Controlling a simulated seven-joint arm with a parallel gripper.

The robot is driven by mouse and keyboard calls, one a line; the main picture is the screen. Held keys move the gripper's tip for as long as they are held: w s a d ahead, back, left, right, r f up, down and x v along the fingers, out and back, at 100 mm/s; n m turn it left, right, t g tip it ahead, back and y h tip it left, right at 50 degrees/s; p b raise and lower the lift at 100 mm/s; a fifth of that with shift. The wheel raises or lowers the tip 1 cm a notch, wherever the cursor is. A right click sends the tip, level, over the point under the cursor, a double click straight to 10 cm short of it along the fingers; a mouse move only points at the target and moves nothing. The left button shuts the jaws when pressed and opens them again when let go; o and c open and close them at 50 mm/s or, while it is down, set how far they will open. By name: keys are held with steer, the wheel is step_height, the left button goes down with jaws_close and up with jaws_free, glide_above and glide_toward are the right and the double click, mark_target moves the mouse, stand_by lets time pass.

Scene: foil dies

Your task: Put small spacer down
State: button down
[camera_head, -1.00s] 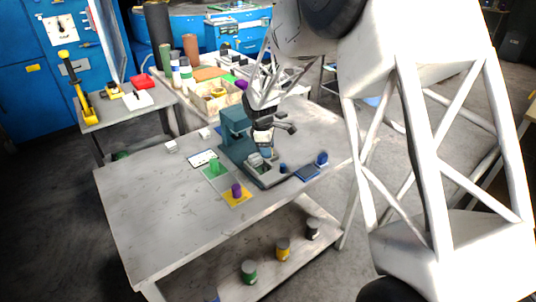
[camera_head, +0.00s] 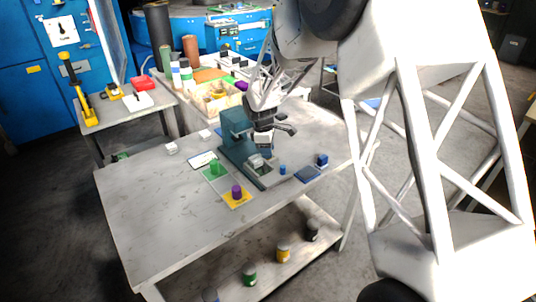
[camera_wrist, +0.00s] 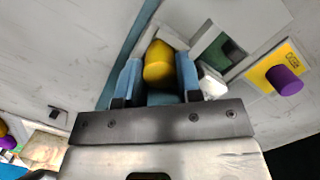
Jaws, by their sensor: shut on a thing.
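My gripper (camera_head: 264,146) hangs over the table beside the teal press (camera_head: 234,126), above its base. In the wrist view the blue fingers of my gripper (camera_wrist: 159,78) are shut on a yellow rounded piece (camera_wrist: 158,66), which I take for the small spacer. The piece is barely visible in the head view, and its underside is hidden. A small white block (camera_head: 256,160) sits on the press base below my gripper. A white block also shows close to the right finger in the wrist view (camera_wrist: 212,83).
A purple cylinder (camera_head: 236,190) stands on a yellow card (camera_head: 240,201). A green piece (camera_head: 214,166) stands on a green card. A blue cylinder (camera_head: 283,169), dark blue pad (camera_head: 307,174) and blue block (camera_head: 322,159) lie right of the press. The table's front left is clear.

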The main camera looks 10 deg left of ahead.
steer(key=shift+r, duration=0.15)
steer(key=shift+r, duration=0.75)
step_height(320, 180, up, 2)
steer(key=shift+r, duration=0.1)
steer(key=s+d, duration=0.2)
steer(key=s, duration=0.5)
steer(key=s+d+r, duration=0.1)
steer(key=s+d, duration=0.2)
steer(key=s, duration=0.5)
steer(key=shift+d, duration=0.35)
steer(key=shift+a, duration=0.1)
steer(key=s+a+f, duration=0.2)
steer(key=s+a, duration=0.8)
steer(key=shift+a+f, duration=0.1)
